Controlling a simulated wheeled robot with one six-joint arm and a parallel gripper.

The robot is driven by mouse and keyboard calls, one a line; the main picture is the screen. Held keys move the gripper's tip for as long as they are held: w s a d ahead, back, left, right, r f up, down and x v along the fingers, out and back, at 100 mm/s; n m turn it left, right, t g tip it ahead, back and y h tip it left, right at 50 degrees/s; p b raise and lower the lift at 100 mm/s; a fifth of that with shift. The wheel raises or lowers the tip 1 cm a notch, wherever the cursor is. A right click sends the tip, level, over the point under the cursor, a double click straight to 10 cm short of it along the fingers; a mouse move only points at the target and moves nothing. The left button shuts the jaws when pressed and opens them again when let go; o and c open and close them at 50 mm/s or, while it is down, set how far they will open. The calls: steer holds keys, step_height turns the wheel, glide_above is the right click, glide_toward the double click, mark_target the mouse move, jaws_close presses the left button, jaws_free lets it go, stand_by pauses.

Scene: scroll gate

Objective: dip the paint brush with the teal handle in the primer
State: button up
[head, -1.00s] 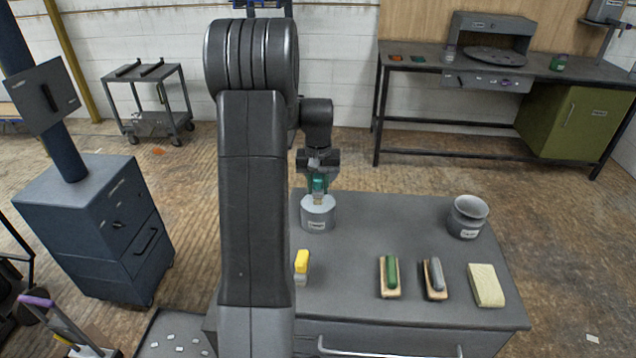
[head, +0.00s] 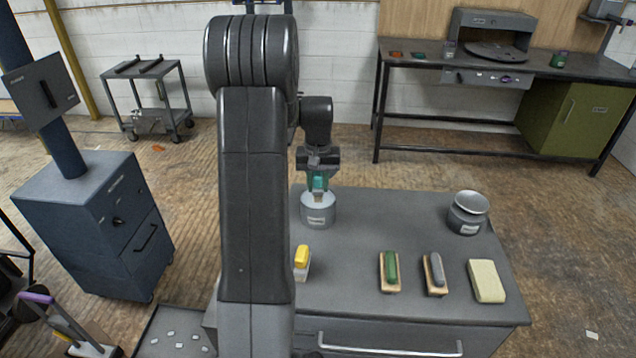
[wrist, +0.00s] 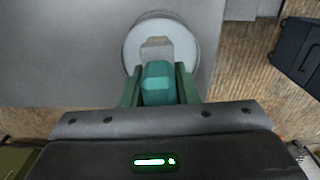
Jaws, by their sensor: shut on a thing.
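My gripper (head: 319,182) is shut on the teal handle (wrist: 158,84) of the paint brush, which points down. Below it, a round grey tin (head: 318,213) with a white label stands at the table's back edge; the label is too small to read. In the wrist view, the brush's grey lower part (wrist: 157,48) overlaps the tin's pale round top (wrist: 182,42). The bristle end is hidden, and I cannot tell whether it is inside the tin. Another labelled grey container (head: 466,219) with a pale, tilted round top stands at the table's right.
The grey table (head: 345,275) also holds a yellow-topped block (head: 302,257), a green-handled brush (head: 390,268), a grey-handled brush (head: 434,270) and a cream block (head: 486,282). The middle of the table is clear. A workbench (head: 420,58) stands behind.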

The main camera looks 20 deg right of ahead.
steer(key=shift+f, duration=0.5)
stand_by(1.1)
steer(key=shift+r, duration=0.1)
steer(key=shift+r+p, duration=2.25)
steer(key=shift+r, duration=1.25)
steer(key=shift+f, duration=0.1)
